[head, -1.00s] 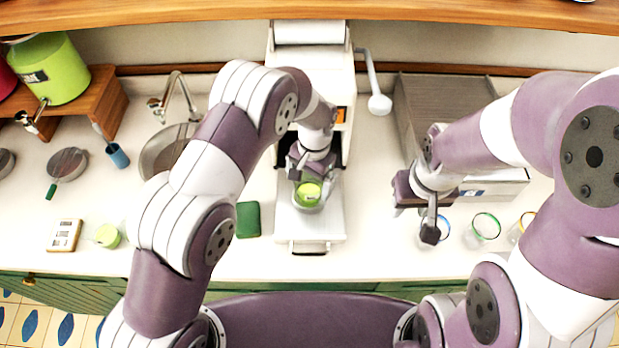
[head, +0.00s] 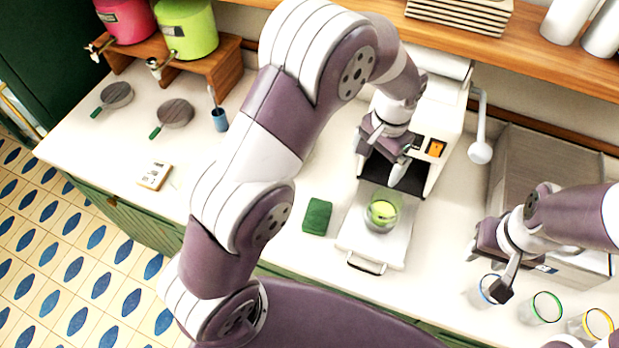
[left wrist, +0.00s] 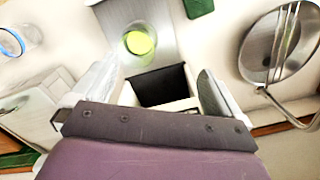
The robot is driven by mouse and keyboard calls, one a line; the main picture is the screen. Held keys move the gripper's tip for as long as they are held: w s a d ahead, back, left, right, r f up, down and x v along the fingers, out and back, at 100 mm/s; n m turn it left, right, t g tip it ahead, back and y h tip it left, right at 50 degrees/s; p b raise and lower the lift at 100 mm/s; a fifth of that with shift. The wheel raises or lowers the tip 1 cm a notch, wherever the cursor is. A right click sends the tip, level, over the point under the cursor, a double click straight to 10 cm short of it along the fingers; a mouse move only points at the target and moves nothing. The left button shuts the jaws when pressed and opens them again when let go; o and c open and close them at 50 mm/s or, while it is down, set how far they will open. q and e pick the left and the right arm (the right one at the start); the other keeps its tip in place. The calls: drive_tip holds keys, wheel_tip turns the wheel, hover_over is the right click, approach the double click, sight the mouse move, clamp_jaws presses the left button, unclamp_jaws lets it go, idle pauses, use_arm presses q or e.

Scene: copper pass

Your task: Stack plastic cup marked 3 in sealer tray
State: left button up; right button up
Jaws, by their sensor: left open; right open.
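A clear plastic cup (head: 382,213) with green content stands upright in the sealer tray (head: 352,236), which is pulled out of the white sealer (head: 452,128). I cannot read a mark on the cup. My left gripper (head: 381,166) is open and empty, behind the cup near the sealer's dark opening. In the left wrist view the cup (left wrist: 139,43) stands on the tray (left wrist: 165,15), beyond and apart from the open fingers (left wrist: 158,92). My right gripper (head: 488,272) is open above a blue-rimmed cup (head: 484,292) on the counter.
A green-rimmed cup (head: 541,308) and a yellow-rimmed cup (head: 592,324) stand at the right. A green sponge-like block (head: 317,216) lies left of the tray. The sealer's lever (head: 480,150) hangs on its right side.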

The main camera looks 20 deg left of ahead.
use_arm(q)
drive_tip(key=s+a+r+n+t, duration=0.25)
drive_tip(key=s+a+n, duration=0.25)
drive_tip(key=s+a, duration=1)
wheel_tip(320, 180, down, 11)
drive_tip(key=d+b, duration=0.1)
drive_tip(key=b, duration=1.1)
drive_tip(key=shift+d, duration=0.35)
use_arm(e)
wheel_tip(320, 180, down, 12)
drive_tip(key=shift+a, duration=0.15)
use_arm(q)
drive_tip(key=shift+s+f+g, duration=0.1)
drive_tip(key=shift+g, duration=0.15)
use_arm(e)
drive_tip(key=shift+s+r, duration=0.15)
drive_tip(key=shift+s, duration=0.1)
drive_tip(key=shift+w, duration=0.15)
